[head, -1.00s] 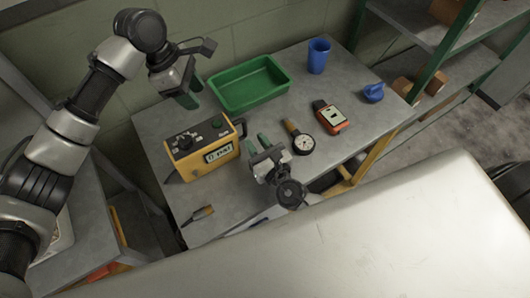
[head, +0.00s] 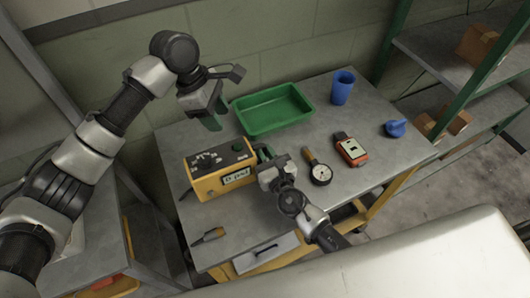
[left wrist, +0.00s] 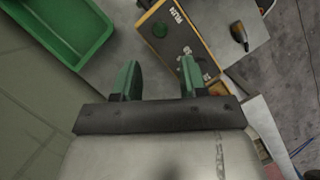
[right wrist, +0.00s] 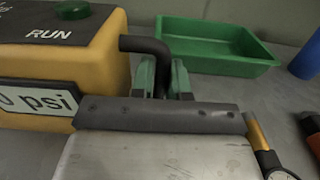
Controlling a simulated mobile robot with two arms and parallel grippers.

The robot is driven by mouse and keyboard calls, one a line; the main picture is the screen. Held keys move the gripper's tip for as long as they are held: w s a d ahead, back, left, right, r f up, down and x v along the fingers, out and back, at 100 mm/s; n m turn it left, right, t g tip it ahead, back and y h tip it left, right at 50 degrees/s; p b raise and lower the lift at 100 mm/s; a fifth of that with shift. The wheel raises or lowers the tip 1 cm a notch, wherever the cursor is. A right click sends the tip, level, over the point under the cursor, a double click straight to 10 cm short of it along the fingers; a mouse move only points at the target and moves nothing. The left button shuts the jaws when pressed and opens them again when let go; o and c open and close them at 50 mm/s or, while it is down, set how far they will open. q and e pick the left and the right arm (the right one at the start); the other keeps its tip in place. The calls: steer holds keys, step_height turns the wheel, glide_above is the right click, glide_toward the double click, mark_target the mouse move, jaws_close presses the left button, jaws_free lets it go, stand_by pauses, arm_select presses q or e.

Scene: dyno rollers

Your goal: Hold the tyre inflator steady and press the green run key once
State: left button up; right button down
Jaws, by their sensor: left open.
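The tyre inflator (head: 219,181) is a yellow box with a dark top and a psi display, upright on the grey bench. Its green run key (head: 237,146) is on the top; it also shows in the left wrist view (left wrist: 160,30) and, beside the RUN label, in the right wrist view (right wrist: 72,10). My left gripper (head: 213,120) is open and empty above and behind the inflator, apart from it. My right gripper (right wrist: 163,78) is at the inflator's right side, its green fingers closed around the black handle (right wrist: 146,45). The fingers hide the handle's lower part.
A green tray (head: 273,108) stands behind the inflator, with a blue cup (head: 342,87) to its right. A gauge (head: 321,173), a red-and-black meter (head: 351,150) and a blue item (head: 395,128) lie to the right. A small dark-tipped tool (head: 208,236) lies near the front left edge.

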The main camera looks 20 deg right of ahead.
arm_select(q)
jaws_close()
stand_by(1.8)
